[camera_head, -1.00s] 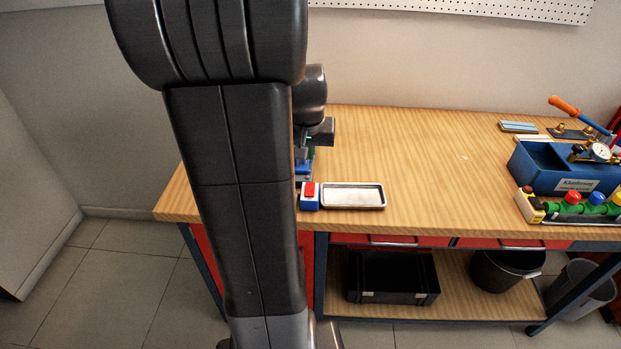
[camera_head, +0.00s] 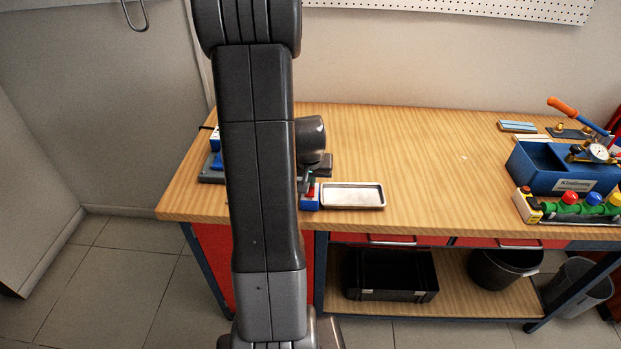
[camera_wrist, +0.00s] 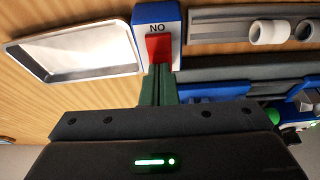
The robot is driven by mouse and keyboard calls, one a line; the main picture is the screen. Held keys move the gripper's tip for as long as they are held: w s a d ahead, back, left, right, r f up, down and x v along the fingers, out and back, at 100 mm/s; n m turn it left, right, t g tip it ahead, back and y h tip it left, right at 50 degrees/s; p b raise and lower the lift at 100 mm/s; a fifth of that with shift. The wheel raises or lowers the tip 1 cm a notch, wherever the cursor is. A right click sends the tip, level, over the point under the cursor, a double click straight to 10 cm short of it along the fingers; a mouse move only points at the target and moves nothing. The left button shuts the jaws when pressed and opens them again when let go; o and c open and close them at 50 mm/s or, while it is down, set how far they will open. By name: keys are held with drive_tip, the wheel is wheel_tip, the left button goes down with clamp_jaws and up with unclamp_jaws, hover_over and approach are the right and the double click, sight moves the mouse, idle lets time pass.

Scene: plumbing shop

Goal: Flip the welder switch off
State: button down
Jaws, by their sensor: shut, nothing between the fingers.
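The welder switch is a small blue and white box with a red rocker, beside the left end of a metal tray on the bench. In the head view the switch box (camera_head: 309,204) is partly covered by my gripper (camera_head: 311,187), which is over it. In the wrist view the red rocker (camera_wrist: 159,47) shows, with upside-down "ON" lettering on the white face beside it. My gripper's fingers (camera_wrist: 158,72) are shut and empty, their tips at the rocker's near edge. I cannot tell whether they touch it.
The shallow metal tray (camera_head: 352,196) lies right of the switch. A grey and blue device (camera_head: 212,172) is partly hidden behind my arm. A blue box (camera_head: 545,181) with a gauge and a coloured valve manifold (camera_head: 578,208) stand at the right. The bench's middle is clear.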

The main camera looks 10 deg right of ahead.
drive_tip(key=shift+f, duration=0.1)
drive_tip(key=shift+w+f+b, duration=0.2)
drive_tip(key=shift+f+b, duration=0.2)
drive_tip(key=shift+b, duration=0.4)
drive_tip(key=shift+s+r, duration=0.15)
drive_tip(key=shift+r, duration=0.05)
drive_tip(key=shift+f, duration=0.1)
drive_tip(key=shift+s+a, duration=0.2)
drive_tip(key=shift+s, duration=0.5)
